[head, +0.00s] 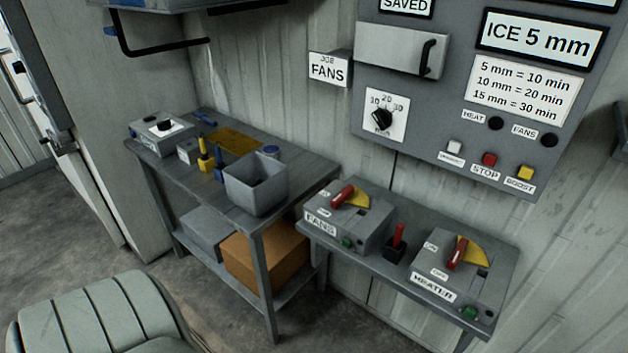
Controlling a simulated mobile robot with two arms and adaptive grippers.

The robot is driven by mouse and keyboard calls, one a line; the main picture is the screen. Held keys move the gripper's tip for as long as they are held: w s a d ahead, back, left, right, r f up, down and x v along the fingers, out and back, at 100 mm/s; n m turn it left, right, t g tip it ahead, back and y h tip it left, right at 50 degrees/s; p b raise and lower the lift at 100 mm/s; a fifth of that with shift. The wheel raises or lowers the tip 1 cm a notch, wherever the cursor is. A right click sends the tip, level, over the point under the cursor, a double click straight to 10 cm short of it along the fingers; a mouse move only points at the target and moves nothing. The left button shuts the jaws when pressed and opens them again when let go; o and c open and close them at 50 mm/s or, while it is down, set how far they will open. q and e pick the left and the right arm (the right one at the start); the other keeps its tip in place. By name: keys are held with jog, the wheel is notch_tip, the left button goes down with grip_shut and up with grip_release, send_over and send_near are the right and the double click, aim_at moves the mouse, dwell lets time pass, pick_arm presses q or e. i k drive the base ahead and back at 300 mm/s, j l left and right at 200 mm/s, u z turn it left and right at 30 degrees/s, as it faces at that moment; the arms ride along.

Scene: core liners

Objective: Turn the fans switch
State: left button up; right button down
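The fans switch (343,196) is a red-handled lever with a yellow plate beside it, on top of a grey box labelled FANS (320,223). The box sits at the left end of a grey shelf against the wall. A small green button (346,242) is on its front. To its right, a similar box labelled HEATER (433,288) has its own red lever (457,253) and yellow plate. Neither of my grippers shows in the head view.
A small upright red lever (398,238) stands between the two boxes. A control panel (440,110) hangs above. A workbench (190,187) at left holds a grey bin (256,184) and tools. A padded seat (100,315) is at the lower left.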

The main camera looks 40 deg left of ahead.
aim_at(352, 195)
jog(key=u, duration=1.1)
